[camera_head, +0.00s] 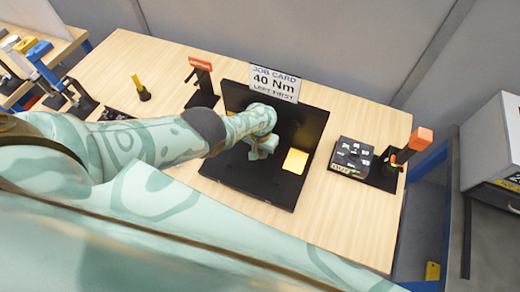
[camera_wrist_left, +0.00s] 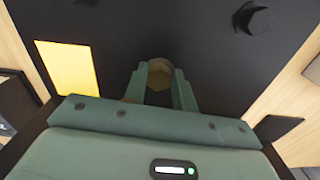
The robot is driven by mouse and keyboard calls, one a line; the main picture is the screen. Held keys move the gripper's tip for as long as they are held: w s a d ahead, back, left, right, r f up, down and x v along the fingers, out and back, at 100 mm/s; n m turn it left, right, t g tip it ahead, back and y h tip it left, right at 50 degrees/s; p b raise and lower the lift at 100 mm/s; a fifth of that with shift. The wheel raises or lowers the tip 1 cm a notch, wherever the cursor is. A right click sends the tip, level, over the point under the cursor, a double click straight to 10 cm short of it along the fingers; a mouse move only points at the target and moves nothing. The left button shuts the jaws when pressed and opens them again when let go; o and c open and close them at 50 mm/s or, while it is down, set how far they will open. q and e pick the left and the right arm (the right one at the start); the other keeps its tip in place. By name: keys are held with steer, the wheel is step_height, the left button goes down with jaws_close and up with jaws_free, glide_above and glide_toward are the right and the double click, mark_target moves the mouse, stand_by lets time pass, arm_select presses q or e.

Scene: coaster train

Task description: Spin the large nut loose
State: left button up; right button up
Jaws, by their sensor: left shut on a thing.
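The large nut (camera_wrist_left: 160,72) shows as a brass-coloured, many-sided piece between my left gripper's fingertips in the left wrist view. My left gripper (camera_wrist_left: 160,82) is shut on it, with one green finger on each side. In the head view my left gripper (camera_head: 262,148) is over the black panel (camera_head: 240,178), and my own wrist and hand hide the nut there. Whether the nut is still on a thread cannot be seen. My right gripper is not in view.
A job card (camera_head: 274,84) reading "40 Nm, left first" stands behind the panel. A yellow square (camera_head: 295,161) lies on the panel. A red-signed stand (camera_head: 200,75) is at left.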

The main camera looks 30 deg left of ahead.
arm_select(q)
steer(key=shift+s+f+n, duration=0.15)
steer(key=shift+s+n, duration=0.05)
steer(key=shift+n, duration=0.2)
steer(key=o, duration=0.8)
steer(key=shift+o, duration=1)
steer(key=shift+w, duration=0.15)
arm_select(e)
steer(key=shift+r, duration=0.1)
